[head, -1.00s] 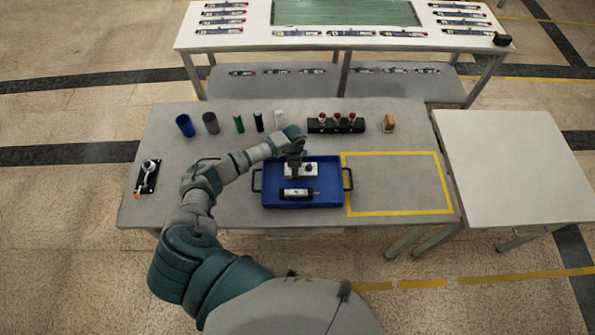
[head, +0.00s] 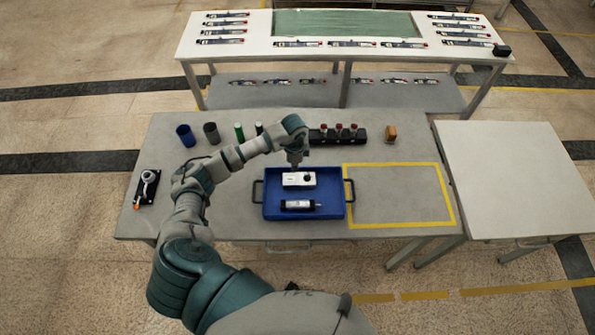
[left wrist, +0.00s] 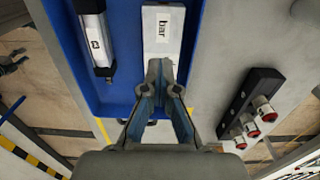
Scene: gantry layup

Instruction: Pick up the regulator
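The regulator (head: 297,181) is a white block with a dark knob. It lies in the far half of the blue tray (head: 267,207). In the left wrist view its white face (left wrist: 162,32) bears a "bar" label; the knob is not visible there. My left gripper (head: 296,165) is at the far edge of the regulator in the head view. In the wrist view its fingertips (left wrist: 161,70) are almost together, over the lower end of the white face. I see nothing clearly held between them, and contact is unclear. My right gripper is out of view.
A black-and-silver cylinder (head: 299,205) lies in the tray's near half. Behind stand a black block with red caps (head: 338,136), cups, bottles and an orange-brown piece (head: 391,133). The yellow-outlined area (head: 399,194) right of the tray is empty.

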